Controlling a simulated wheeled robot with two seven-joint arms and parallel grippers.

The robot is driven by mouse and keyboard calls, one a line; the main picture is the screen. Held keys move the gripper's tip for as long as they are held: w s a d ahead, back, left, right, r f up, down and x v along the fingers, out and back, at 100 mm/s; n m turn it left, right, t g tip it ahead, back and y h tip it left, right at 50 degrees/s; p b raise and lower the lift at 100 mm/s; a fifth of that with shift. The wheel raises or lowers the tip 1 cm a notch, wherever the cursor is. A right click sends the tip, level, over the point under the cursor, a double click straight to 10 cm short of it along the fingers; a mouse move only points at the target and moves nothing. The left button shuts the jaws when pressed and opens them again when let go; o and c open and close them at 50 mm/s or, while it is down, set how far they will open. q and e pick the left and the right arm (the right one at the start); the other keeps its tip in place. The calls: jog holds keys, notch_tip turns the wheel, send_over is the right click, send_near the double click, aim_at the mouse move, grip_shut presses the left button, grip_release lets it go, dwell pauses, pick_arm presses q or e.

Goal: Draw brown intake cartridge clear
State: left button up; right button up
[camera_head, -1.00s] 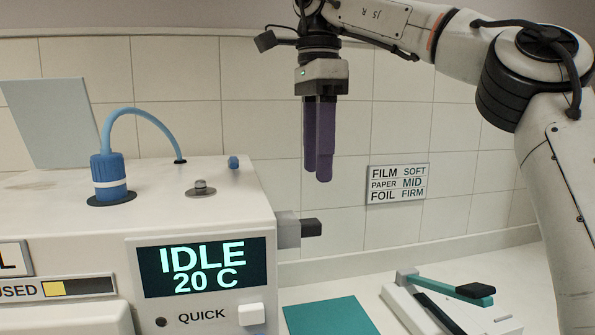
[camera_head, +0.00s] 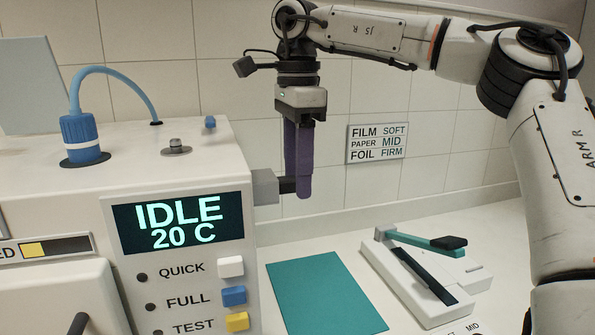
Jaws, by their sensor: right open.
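My right gripper (camera_head: 299,165) points straight down beside the right side of the white machine (camera_head: 170,185). Its long purple fingers are open and overlap a short dark end piece (camera_head: 287,185) in the picture. That piece sticks out to the right from a grey block (camera_head: 265,188) on the machine's side. The fingers hide the tip of the dark piece, and I cannot tell whether they touch it. I see no clearly brown part, so I cannot tell whether the dark piece belongs to the intake cartridge. My left gripper is not in view.
A blue cap with a hose (camera_head: 80,137) stands on the machine top. The display (camera_head: 178,223) reads IDLE 20 C. A teal mat (camera_head: 322,292) and a lever device (camera_head: 425,275) lie on the counter. A sign (camera_head: 377,143) hangs on the tiled wall.

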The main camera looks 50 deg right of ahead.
jog(key=c, duration=1.1)
jog(key=shift+c, duration=0.2)
jog(key=shift+d, duration=0.15)
jog(key=s+d, duration=0.3)
jog(key=d, duration=0.2)
jog(key=shift+s+d, duration=0.15)
jog(key=shift+d, duration=0.25)
dwell(0.6)
notch_tip(320, 180, up, 7)
jog(key=s+d, duration=0.1)
jog(key=d, duration=0.1)
jog(key=shift+s+d, duration=0.25)
jog(key=shift+d, duration=0.1)
dwell(0.4)
